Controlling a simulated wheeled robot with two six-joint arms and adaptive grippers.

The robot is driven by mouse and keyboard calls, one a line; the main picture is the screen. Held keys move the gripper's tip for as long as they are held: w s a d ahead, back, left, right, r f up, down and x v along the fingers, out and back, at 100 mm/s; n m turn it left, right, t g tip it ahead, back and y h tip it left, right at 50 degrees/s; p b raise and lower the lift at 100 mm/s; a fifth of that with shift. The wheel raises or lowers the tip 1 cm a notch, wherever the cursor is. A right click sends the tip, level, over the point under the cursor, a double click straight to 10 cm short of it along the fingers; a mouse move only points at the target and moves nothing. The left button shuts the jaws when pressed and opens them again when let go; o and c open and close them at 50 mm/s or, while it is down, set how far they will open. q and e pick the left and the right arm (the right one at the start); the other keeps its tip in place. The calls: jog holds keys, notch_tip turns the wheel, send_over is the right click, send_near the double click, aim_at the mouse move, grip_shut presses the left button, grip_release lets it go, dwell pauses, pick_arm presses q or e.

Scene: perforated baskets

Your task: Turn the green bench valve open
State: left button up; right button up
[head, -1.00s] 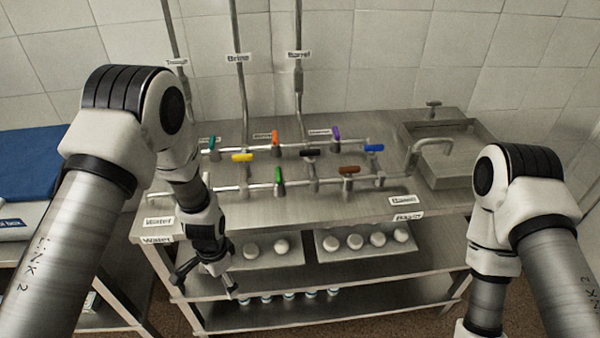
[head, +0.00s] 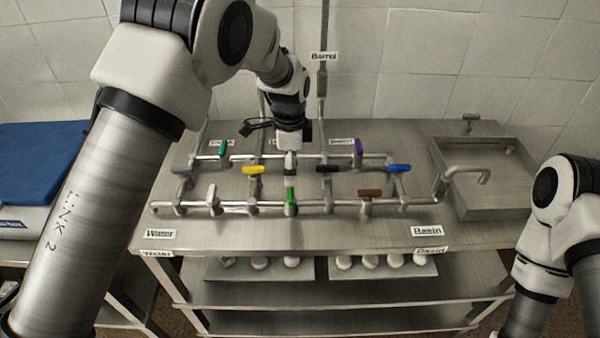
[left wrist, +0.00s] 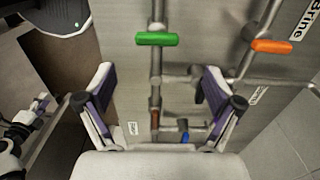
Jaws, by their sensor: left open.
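The green valve handle (head: 291,195) is on the front pipe of the bench in the head view. In the left wrist view the green handle (left wrist: 156,39) lies crosswise to its pipe, beyond my fingertips. My left gripper (head: 289,160) hangs over the bench just behind the green handle in the head view. In the left wrist view my left gripper (left wrist: 158,76) has its fingers spread wide with nothing held between them. The green handle is apart from both fingers. My right gripper is out of view; only part of that arm shows at the right.
Close by are the yellow handle (head: 254,170), black handle (head: 329,169), brown handle (head: 370,193), teal handle (head: 223,147) and blue handle (head: 399,168). The orange handle (left wrist: 271,46) shows in the left wrist view. A sink (head: 485,185) is at the right.

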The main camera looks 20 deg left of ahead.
aim_at(290, 191)
pick_arm(q)
jog(key=f, duration=0.2)
jog(key=f+p, duration=0.1)
jog(key=f, duration=0.1)
jog(key=f+p, duration=0.1)
jog(key=f, duration=0.2)
jog(key=shift+s+a+f, duration=0.1)
jog(key=shift+s, duration=0.15)
jog(key=shift+w+f, duration=0.15)
jog(key=shift+f, duration=0.1)
jog(key=shift+r, duration=0.1)
jog(key=shift+c, duration=0.4)
jog(key=shift+s, duration=0.2)
jog(key=c, duration=1.1)
